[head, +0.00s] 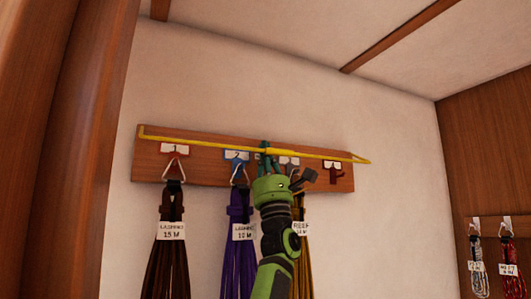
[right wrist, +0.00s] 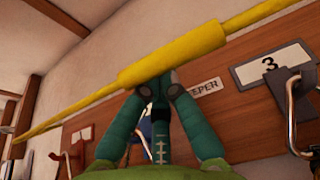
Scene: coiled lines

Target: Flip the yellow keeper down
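The yellow keeper (head: 205,142) is a long thin bar running across the top of the wooden hook board (head: 205,177), in front of it and above the hooks. Its thicker middle sleeve (right wrist: 172,55) crosses the upper part of the right wrist view. My right gripper (head: 265,147) reaches up to the middle of the keeper. My left gripper is not in view.
Coiled lines hang from the board's hooks: brown (head: 170,255), purple (head: 238,262) and a yellowish one (head: 303,260) partly behind my right arm. The dark red hook (head: 336,173) at the right holds no line. A wooden panel (head: 75,150) stands close at left.

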